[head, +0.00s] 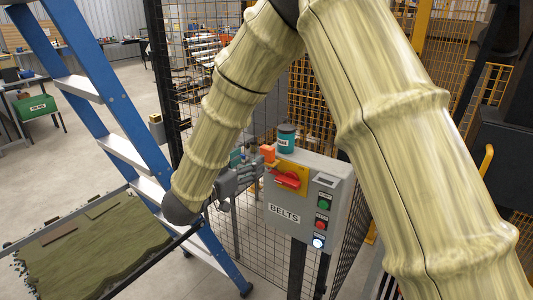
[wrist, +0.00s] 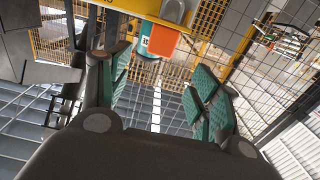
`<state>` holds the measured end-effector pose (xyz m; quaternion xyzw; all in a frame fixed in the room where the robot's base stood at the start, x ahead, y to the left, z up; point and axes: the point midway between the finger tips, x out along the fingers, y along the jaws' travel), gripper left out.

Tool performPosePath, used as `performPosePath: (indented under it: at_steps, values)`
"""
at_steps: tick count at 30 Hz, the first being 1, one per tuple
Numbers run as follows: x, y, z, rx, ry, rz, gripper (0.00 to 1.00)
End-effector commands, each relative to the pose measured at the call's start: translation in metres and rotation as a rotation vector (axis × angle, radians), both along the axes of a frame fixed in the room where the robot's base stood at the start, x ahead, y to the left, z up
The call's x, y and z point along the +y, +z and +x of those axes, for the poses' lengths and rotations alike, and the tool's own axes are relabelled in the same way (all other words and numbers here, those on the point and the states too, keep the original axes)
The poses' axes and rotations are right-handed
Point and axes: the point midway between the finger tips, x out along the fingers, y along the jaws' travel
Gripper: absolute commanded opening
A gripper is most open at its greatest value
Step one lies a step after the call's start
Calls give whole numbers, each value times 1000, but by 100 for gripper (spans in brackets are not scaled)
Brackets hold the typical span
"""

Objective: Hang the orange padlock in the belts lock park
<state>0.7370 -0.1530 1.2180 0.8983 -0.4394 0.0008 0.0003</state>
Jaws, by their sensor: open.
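The orange padlock (head: 268,153) shows at the top left edge of the grey BELTS box (head: 283,213), just beyond my gripper's tips. In the wrist view the orange padlock (wrist: 162,40) is at top centre, beyond the fingertips, with a grey curved part above it that looks like its shackle. My gripper (head: 252,168) is open beside the box's left edge. Its green-padded fingers stand apart with nothing between them in the wrist view (wrist: 160,85). A red handle on a yellow plate (head: 289,178) is on the box front. I cannot make out which part is the lock park.
Buttons (head: 321,222) line the box's right side. Wire mesh fencing (head: 262,240) lies behind. A blue ladder (head: 110,125) and a green turf slab (head: 90,250) are at left.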

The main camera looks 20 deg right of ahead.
Motion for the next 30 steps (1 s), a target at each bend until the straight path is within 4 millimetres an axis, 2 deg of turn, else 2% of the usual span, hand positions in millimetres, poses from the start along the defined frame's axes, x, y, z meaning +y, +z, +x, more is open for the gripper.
performPosePath:
  at_steps: [9,17,30]
  values:
    - [-34,1,25,1,-1,2,62]
    - [-44,0,32,2,0,1,62]
    - [-79,-1,58,1,1,1,62]
